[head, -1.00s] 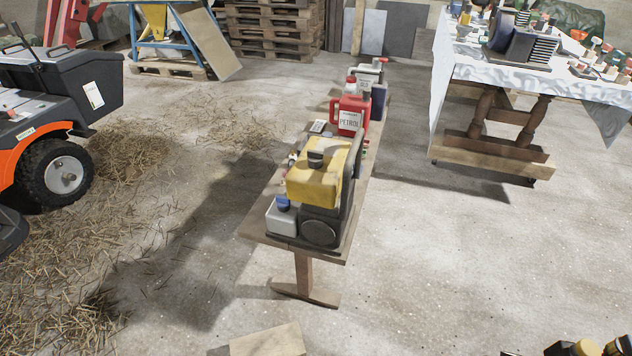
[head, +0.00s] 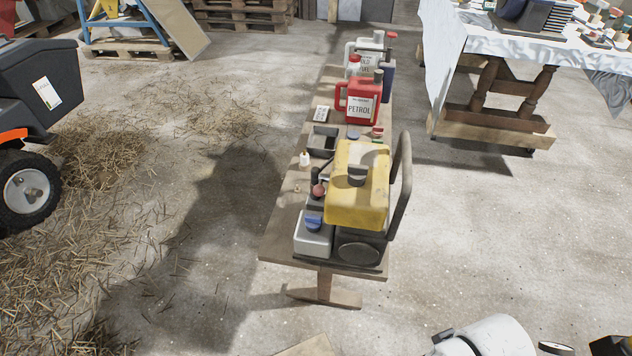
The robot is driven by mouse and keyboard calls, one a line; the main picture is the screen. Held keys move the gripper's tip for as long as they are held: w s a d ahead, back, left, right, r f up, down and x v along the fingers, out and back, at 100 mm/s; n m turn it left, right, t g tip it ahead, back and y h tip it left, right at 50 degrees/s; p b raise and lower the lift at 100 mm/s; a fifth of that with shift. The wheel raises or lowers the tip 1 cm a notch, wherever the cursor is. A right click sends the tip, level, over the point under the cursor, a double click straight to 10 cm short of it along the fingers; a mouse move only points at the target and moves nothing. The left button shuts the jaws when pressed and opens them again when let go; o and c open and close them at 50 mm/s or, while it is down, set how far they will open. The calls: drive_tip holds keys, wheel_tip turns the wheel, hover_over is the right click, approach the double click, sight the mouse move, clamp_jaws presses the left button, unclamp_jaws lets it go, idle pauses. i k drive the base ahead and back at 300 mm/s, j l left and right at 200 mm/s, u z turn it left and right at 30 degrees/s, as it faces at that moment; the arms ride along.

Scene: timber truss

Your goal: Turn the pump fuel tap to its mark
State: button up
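The pump (head: 357,195) stands on the near end of a narrow wooden bench (head: 277,236). It has a yellow tank with a dark cap, a dark body and a curved dark handle on its right. A dark part with a small red knob (head: 318,190) shows at its left side; I cannot tell whether this is the fuel tap. No mark can be made out at this size. A pale grey container (head: 313,238) with a blue cap stands at the pump's front left. My gripper is not in view; only a white link of my arm shows at the bottom right.
A red petrol can (head: 362,102), a black tray (head: 322,141) and a small white bottle (head: 304,159) stand farther back on the bench. A cloth-covered table (head: 470,42) is at the upper right, an orange and black machine (head: 36,95) at the left. Floor right of the bench is clear.

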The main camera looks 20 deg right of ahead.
sight(319, 190)
drive_tip(key=i+j, duration=0.25)
drive_tip(key=j, duration=0.15)
drive_tip(key=i+j, duration=0.2)
drive_tip(key=j, duration=0.15)
drive_tip(key=i+j+z, duration=0.1)
drive_tip(key=i+j, duration=0.15)
drive_tip(key=j, duration=0.15)
drive_tip(key=i+j, duration=0.2)
drive_tip(key=j, duration=0.2)
drive_tip(key=i+j, duration=0.2)
drive_tip(key=j, duration=0.2)
